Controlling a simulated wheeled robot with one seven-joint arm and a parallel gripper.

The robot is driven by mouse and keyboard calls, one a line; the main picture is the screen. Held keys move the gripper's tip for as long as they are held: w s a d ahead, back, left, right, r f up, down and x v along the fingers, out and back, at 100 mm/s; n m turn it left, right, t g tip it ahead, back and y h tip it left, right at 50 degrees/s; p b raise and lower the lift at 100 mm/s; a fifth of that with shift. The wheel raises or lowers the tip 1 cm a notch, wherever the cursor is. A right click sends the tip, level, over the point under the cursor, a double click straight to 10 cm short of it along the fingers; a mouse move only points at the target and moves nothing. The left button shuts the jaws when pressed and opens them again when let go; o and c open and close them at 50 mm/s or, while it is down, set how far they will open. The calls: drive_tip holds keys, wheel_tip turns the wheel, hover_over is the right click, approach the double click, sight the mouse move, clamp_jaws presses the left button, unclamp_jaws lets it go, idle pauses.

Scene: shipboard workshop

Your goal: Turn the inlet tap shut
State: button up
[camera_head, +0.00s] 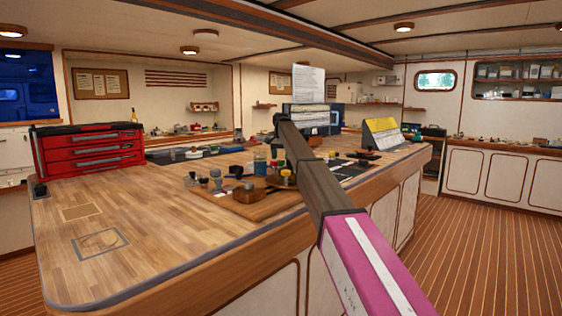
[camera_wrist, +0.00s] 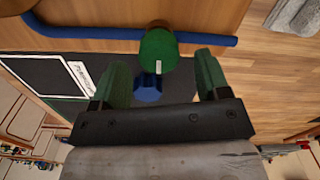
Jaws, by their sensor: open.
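In the wrist view, a round green knob (camera_wrist: 157,47) with a short white mark on its lower edge sits beside a blue pipe (camera_wrist: 85,32). A blue faceted piece (camera_wrist: 148,88) lies just below the knob in the picture. I take the green knob to be the inlet tap, but no label on it is readable. My gripper (camera_wrist: 163,63) is open, with one green finger on each side of the knob in the picture. Gaps show on both sides; depth is hard to tell. In the head view I cannot make out the gripper or the tap.
A long wooden bench (camera_head: 150,215) carries a red toolbox (camera_head: 88,148), a wooden board (camera_head: 262,203) with small items, and a yellow-topped stand (camera_head: 383,134). My arm reaches over the bench. The striped floor (camera_head: 480,235) on the right is clear.

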drive_tip(key=shift+f, duration=1)
drive_tip(key=c, duration=0.9)
